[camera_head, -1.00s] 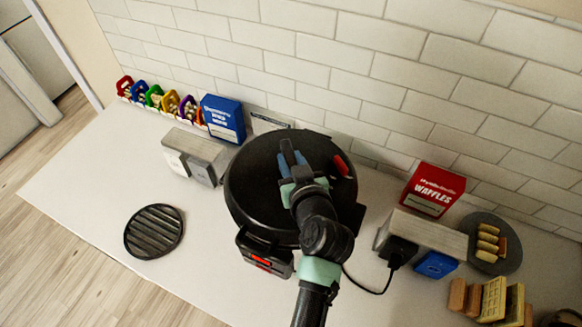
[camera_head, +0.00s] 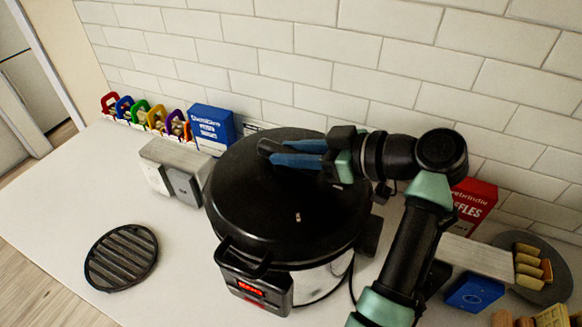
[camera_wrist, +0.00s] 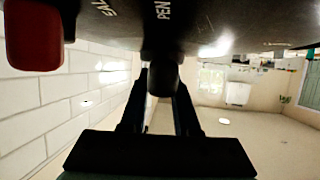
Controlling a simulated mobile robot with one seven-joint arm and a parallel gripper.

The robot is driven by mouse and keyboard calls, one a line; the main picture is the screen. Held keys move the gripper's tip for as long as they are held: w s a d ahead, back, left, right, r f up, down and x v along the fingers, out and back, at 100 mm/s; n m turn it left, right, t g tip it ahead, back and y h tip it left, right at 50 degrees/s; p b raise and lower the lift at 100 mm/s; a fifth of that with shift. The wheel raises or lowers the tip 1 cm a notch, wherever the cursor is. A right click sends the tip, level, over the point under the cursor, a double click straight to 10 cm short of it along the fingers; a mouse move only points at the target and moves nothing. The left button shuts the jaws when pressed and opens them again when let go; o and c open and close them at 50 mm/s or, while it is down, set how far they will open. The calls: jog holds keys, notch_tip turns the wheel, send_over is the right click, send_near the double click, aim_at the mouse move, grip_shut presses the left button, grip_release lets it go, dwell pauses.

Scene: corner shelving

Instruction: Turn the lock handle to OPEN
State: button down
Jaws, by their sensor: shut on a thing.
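A round black cooker with a wide lid (camera_head: 250,205) stands on the counter. The lock handle (camera_head: 266,147) is a short black piece on the lid, mostly covered by my fingers. My gripper (camera_head: 283,153) reaches in from the right, low over the back of the lid, with its blue fingers pointing left. In the wrist view, my gripper (camera_wrist: 163,82) has the dark handle (camera_wrist: 165,76) between its fingers and is shut on it. A red part (camera_wrist: 33,38) of the lid hangs at the left.
A red display (camera_head: 250,288) is on the cooker's front. A blue box (camera_head: 211,127) and a grey-white appliance (camera_head: 175,176) stand left of it. A round black grill plate (camera_head: 121,257) lies front left. A red waffle box (camera_head: 472,203) stands behind my arm.

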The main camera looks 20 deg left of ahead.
jog(key=shift+n+g+b, duration=0.6)
jog(key=shift+g, duration=0.1)
jog(key=c, duration=0.6)
grip_release()
jog(key=shift+c, duration=0.2)
jog(key=b+v, duration=0.3)
jog(key=v, duration=1)
jog(key=shift+w+a, duration=0.1)
jog(key=shift+w, duration=0.05)
